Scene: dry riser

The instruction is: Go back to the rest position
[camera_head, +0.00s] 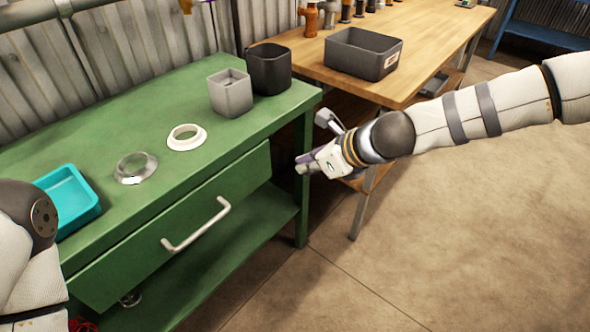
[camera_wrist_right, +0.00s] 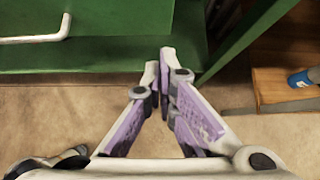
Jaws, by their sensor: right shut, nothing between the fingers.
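My right gripper (camera_head: 303,166) is at the front right corner of the green workbench (camera_head: 100,110), beside its right leg and apart from the things on top. In the right wrist view my right gripper (camera_wrist_right: 160,58) has its fingers together with nothing between them. Behind the fingertips are the green bench frame and the floor. My left arm shows at the left edge of the head view, but its gripper is out of sight.
The green bench holds a turquoise tray (camera_head: 94,210), a clear ring (camera_head: 136,179), a white ring (camera_head: 187,144), a grey container (camera_head: 231,104) and a black container (camera_head: 283,68). A drawer handle (camera_head: 195,241) sticks out in front. A wooden table (camera_head: 299,42) with a dark bin (camera_head: 325,55) stands behind. The right floor is clear.

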